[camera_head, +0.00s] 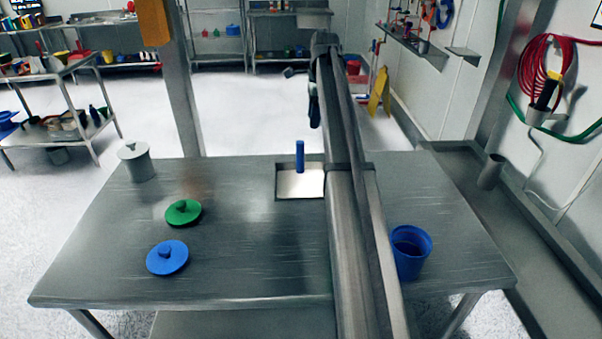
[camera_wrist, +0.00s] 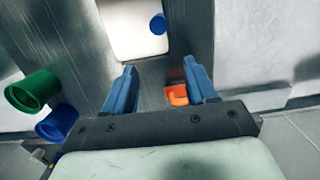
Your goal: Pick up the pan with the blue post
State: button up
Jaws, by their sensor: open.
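The pan (camera_head: 313,193) lies on the metal table, just left of my arm in the head view, with a pale inside. Its blue post (camera_head: 299,157) stands upright at the far side. In the wrist view the pan (camera_wrist: 125,35) is at the top, partly out of frame, and the post (camera_wrist: 158,23) is seen nearly end-on. My gripper (camera_wrist: 160,84) is open, with two blue fingers spread and nothing held between them. The pan and post lie beyond the fingertips, apart from them. My arm hides part of the table in the head view.
A green lid (camera_head: 184,213) and a blue lid (camera_head: 167,258) lie on the table's left. A grey lidded container (camera_head: 136,162) stands at the back left corner. A blue cup (camera_head: 411,252) stands right of my arm. An orange item (camera_wrist: 176,95) shows beyond the fingers.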

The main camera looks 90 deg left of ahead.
aim_at(299, 150)
jog(key=s, duration=0.3)
jog(key=shift+a, duration=0.2)
jog(key=f, duration=0.4)
jog(key=s+f, duration=0.1)
jog(key=f, duration=0.8)
jog(key=shift+s, duration=0.2)
grip_shut()
dwell(0.9)
